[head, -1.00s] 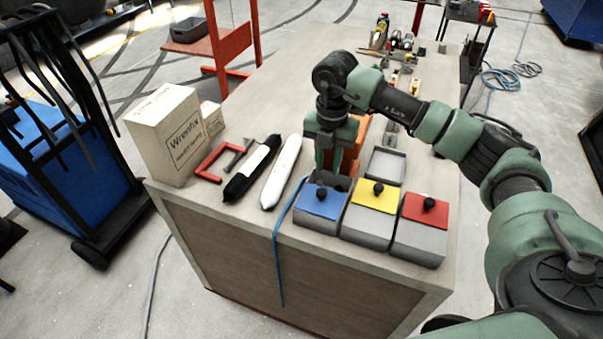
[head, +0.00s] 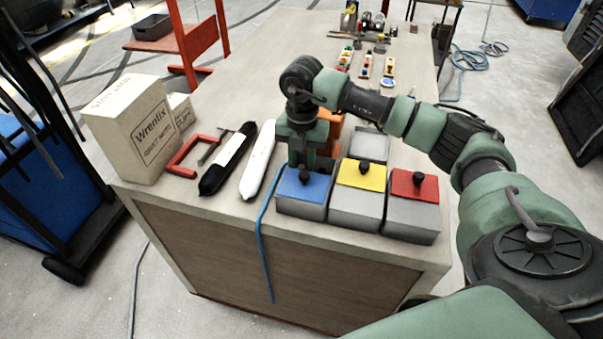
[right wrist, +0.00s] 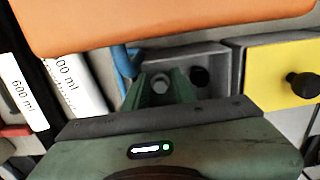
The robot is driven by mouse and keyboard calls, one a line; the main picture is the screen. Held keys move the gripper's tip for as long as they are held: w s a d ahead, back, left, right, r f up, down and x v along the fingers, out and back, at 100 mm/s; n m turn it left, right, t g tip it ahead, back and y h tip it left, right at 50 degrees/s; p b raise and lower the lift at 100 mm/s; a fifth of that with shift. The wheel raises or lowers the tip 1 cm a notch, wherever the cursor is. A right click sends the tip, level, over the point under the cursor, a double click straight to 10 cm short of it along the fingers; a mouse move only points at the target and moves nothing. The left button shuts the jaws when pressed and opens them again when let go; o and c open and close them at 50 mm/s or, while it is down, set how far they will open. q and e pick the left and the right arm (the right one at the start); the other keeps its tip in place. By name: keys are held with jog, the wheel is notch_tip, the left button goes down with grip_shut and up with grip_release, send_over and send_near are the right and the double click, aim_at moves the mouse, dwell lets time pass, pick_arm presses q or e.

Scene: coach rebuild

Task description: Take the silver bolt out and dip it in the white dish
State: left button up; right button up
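My right gripper (head: 303,165) points down at the back of the box with the blue lid (head: 303,187). In the right wrist view, its two green fingers (right wrist: 164,92) stand apart. A grey hexagonal bolt head (right wrist: 160,82) shows between them, inside a grey box compartment (right wrist: 215,55). I cannot tell whether the fingers touch it. A dark round piece (right wrist: 200,77) lies to its right. A small round pale-rimmed dish with a bluish middle (head: 387,84) lies farther back on the bench; it may be the white dish. My left gripper is out of view.
An orange block (head: 332,130) is close behind the gripper. White (head: 258,160) and black (head: 228,160) bottles and a carton (head: 135,130) are left.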

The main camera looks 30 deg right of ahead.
grip_shut()
jog(key=shift+r, duration=0.1)
